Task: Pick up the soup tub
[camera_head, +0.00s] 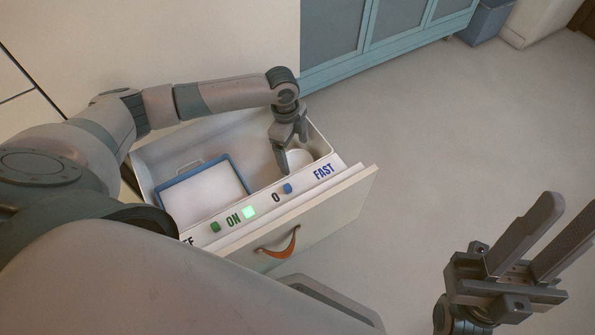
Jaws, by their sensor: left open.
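A blue-rimmed container with a white lid (205,193) fills the drawer's left part. A white strip (262,208) with buttons and lettering runs along the drawer front. An orange leather pull (284,248) hangs outside. Teal cabinets (385,50) stand behind; open floor lies right.

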